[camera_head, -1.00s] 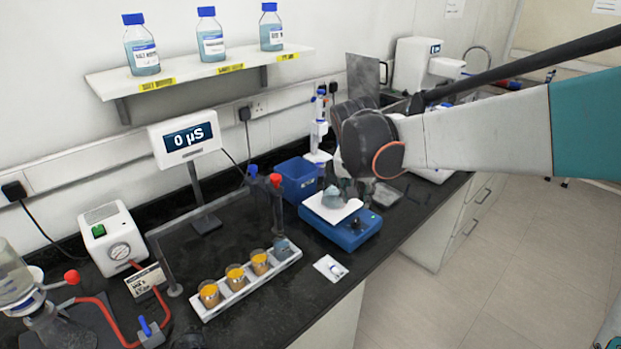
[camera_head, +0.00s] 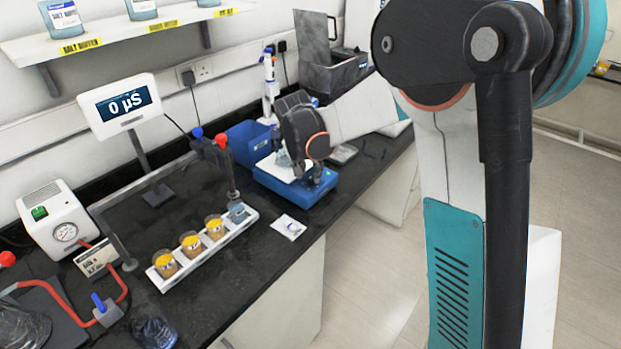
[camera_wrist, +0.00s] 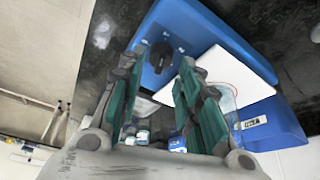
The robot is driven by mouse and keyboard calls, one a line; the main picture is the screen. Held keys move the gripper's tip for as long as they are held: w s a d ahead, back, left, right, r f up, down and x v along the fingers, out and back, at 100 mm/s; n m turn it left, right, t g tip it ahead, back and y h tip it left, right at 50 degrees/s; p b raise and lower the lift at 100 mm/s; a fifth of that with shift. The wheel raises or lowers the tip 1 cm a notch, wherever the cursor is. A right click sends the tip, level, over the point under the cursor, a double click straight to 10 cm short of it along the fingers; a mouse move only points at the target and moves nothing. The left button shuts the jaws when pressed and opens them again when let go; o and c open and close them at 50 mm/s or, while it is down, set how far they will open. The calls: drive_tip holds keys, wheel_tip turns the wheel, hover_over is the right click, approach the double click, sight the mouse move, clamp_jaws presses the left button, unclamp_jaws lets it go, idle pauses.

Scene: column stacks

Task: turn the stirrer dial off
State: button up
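The blue stirrer (camera_head: 325,188) stands on the dark bench, and it also shows in the wrist view (camera_wrist: 205,30). Its white top plate (camera_wrist: 250,78) carries a clear beaker (camera_wrist: 226,98). The stirrer dial (camera_wrist: 158,54) is a small black knob on the blue face. My gripper (camera_wrist: 163,62) is open, with its two green-padded fingers pointing at that face. The dial appears between the fingertips in the wrist view; I cannot tell whether they touch it. In the head view my wrist hangs over the stirrer and hides part of it.
A white rack (camera_head: 205,252) with orange-filled beakers stands left of the stirrer. A blue bin (camera_head: 248,143) and a pipette stand (camera_head: 268,88) are behind it. A small white packet (camera_head: 288,227) lies in front. A meter display (camera_head: 118,105) stands further left.

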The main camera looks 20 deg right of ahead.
sight(312, 176)
drive_tip(key=shift+b+x, duration=0.3)
drive_tip(key=shift+x, duration=1.25)
drive_tip(key=shift+r, duration=0.1)
drive_tip(key=c, duration=0.7)
drive_tip(key=shift+c, duration=0.2)
drive_tip(key=shift+n, duration=0.3)
drive_tip(key=n, duration=0.1)
drive_tip(key=n+y, duration=0.1)
drive_tip(key=shift+s+d+n+t, duration=0.1)
drive_tip(key=shift+d+n+t, duration=0.1)
drive_tip(key=shift+n+t, duration=0.15)
drive_tip(key=n+y, duration=0.1)
drive_tip(key=n, duration=0.2)
drive_tip(key=shift+d+n+y, duration=0.1)
drive_tip(key=shift+n+y, duration=0.2)
drive_tip(key=shift+n, duration=0.05)
drive_tip(key=n+y, duration=0.1)
drive_tip(key=n, duration=0.2)
drive_tip(key=n+y, duration=0.1)
drive_tip(key=n, duration=0.2)
drive_tip(key=shift+d+n+p, duration=0.1)
drive_tip(key=shift+n+p, duration=0.3)
drive_tip(key=shift+y, duration=0.3)
